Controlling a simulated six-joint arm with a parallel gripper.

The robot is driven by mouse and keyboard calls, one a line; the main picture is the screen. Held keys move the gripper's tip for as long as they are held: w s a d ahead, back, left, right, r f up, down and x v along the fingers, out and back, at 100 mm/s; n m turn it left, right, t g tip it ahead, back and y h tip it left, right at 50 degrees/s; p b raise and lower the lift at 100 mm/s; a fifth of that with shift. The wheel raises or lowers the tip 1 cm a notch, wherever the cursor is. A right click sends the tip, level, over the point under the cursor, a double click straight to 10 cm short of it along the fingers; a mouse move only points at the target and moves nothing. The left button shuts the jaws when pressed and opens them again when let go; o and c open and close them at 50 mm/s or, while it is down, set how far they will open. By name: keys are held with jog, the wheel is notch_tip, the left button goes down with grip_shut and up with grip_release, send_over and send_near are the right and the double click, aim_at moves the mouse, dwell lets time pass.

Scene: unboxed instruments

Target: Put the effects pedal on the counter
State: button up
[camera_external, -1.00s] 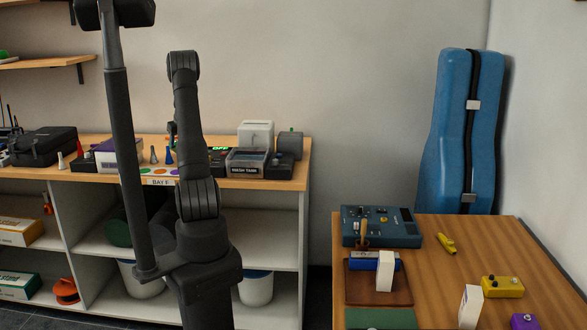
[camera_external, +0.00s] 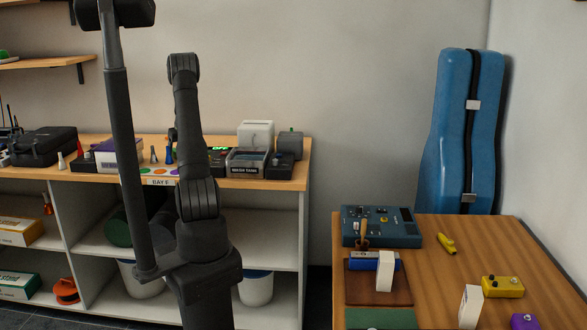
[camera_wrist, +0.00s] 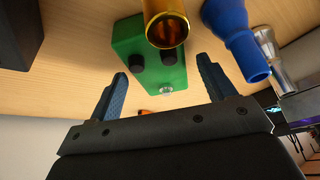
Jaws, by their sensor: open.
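A green effects pedal (camera_wrist: 150,62) with two dark knobs and a silver footswitch shows in the wrist view on a wooden surface. My gripper (camera_wrist: 162,68) is open, with a blue finger on each side of the pedal's near end. I cannot tell whether either finger touches it. A brass tube-shaped piece (camera_wrist: 166,24) covers part of the pedal from the camera. In the external view my arm hides the gripper and the green pedal. A yellow pedal (camera_external: 502,287) and a purple pedal (camera_external: 524,321) sit on the right table (camera_external: 430,285). A wooden counter (camera_external: 262,184) tops the shelves at the back.
A blue cone-shaped piece (camera_wrist: 238,40) and a silver one (camera_wrist: 270,52) stand close to the right finger. A blue instrument case (camera_external: 452,130) leans in the corner.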

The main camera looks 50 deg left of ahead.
aim_at(167, 148)
jog(key=v, duration=1.2)
jog(key=shift+r, duration=0.1)
jog(key=x, duration=1.2)
jog(key=shift+f, duration=0.35)
notch_tip(167, 148, up, 3)
jog(key=shift+r, duration=0.7)
